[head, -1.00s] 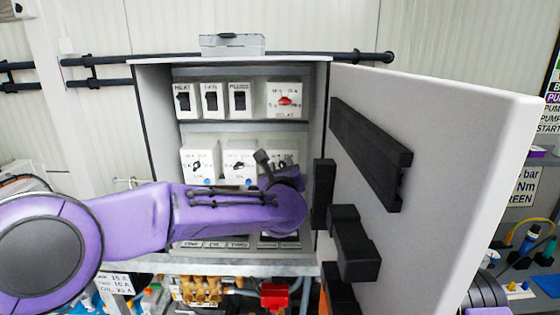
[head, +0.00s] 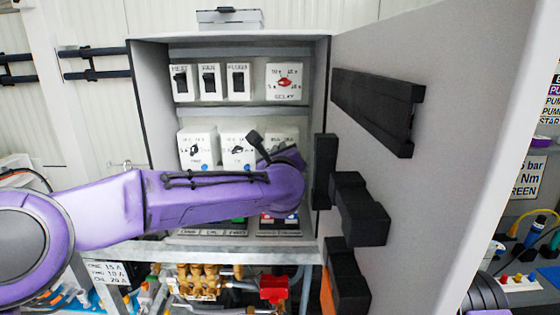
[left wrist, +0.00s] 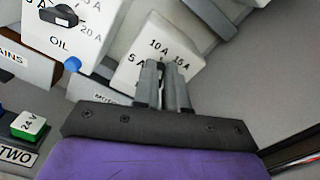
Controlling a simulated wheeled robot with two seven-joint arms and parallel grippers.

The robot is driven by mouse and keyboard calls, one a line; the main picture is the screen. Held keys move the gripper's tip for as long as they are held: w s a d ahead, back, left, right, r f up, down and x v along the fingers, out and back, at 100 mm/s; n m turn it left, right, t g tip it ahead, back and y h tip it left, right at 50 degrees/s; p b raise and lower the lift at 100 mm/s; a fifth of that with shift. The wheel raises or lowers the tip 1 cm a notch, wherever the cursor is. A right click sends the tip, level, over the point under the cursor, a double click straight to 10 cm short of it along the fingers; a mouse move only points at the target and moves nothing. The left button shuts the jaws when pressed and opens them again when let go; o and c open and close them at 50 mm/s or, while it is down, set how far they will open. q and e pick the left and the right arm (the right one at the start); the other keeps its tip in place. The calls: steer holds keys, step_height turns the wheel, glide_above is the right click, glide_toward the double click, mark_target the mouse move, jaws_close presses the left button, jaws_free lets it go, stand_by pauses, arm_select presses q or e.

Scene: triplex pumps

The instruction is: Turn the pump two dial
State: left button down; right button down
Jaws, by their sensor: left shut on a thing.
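A row of white dial blocks stands on the middle shelf of an open grey cabinet (head: 138,90). In the left wrist view, my left gripper (left wrist: 166,80) is shut on the knob of a white dial block (left wrist: 148,47) marked 5 A, 10 A and 15 A. Its fingers hide the knob, and its name label cannot be read. The OIL dial block (left wrist: 62,40) is to its left. My right gripper is out of view.
The open cabinet door (head: 450,130), with black blocks (head: 358,208) on it, stands close to the right of my left arm. Switches (head: 209,82) and a red DELAY dial (head: 284,82) are on the upper shelf. Brass valves (head: 197,280) are below the cabinet.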

arm_select(q)
steer(key=c, duration=1.2)
jaws_free()
steer(key=shift+s, duration=0.15)
steer(key=s+b, duration=0.5)
steer(key=s, duration=0.5)
steer(key=shift+s, duration=0.15)
steer(key=shift+a, duration=0.2)
